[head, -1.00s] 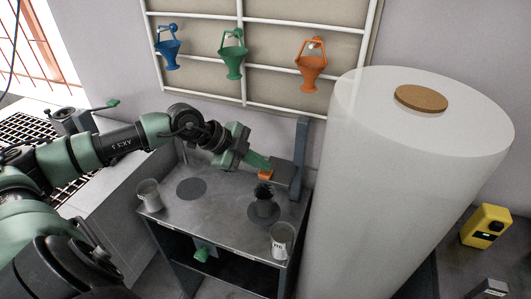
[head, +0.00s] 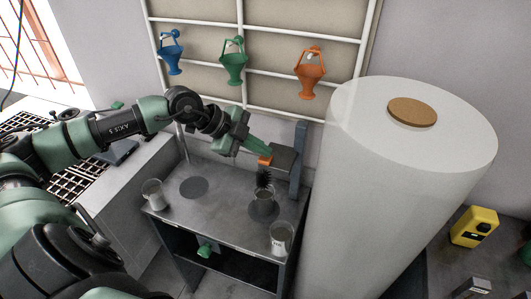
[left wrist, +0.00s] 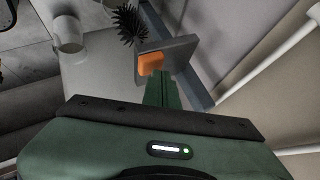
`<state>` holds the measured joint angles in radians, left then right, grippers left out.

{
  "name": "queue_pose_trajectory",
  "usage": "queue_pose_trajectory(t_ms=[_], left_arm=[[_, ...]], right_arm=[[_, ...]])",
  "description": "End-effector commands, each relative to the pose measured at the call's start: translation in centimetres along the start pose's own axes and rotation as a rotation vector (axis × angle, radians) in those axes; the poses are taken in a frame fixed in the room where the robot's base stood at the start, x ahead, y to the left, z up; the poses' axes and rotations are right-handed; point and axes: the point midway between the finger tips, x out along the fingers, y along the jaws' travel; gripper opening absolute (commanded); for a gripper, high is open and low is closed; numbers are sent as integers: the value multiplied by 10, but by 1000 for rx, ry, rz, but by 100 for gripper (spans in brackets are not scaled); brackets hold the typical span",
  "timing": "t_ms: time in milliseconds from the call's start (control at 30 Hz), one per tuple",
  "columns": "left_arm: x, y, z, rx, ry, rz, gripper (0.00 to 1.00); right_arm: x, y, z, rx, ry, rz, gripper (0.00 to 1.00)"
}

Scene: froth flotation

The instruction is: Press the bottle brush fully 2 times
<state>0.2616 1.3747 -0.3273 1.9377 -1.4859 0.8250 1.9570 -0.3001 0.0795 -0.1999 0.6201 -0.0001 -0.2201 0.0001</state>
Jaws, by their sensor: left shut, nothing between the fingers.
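The bottle brush (head: 264,178) has dark bristles and hangs under a grey block (head: 286,160) on an upright post. An orange pad (head: 264,161) sticks out from the block. A metal cup (head: 265,196) stands below the brush on a dark round mat; the lowest bristles are around its rim. My left gripper (head: 262,154) is shut and empty, its fingertips at the orange pad; I cannot tell if they touch. The left wrist view shows the fingertips (left wrist: 160,80) just beside the orange pad (left wrist: 151,63), with the brush (left wrist: 129,25) beyond. My right gripper is out of view.
A metal cup (head: 153,194) stands at the table's left, another cup (head: 282,238) at the front right. An empty dark mat (head: 194,187) lies between. A large white cylinder (head: 410,190) stands close on the right. Blue, green and orange funnels hang on the rack (head: 270,21) behind.

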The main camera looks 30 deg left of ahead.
Motion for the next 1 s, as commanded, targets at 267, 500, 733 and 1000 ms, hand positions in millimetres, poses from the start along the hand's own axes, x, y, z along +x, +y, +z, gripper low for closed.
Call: queue_pose_trajectory(t_ms=[267,500,733,1000], left_arm=[[-10,-7,-7,0,-1,0,0],[-9,-7,-7,1,0,-1,0],[-9,-7,-6,0,0,-1,0],[-3,-2,-2,1,0,-1,0]], right_arm=[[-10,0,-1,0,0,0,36],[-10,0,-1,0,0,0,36],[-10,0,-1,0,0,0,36],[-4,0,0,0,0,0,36]])
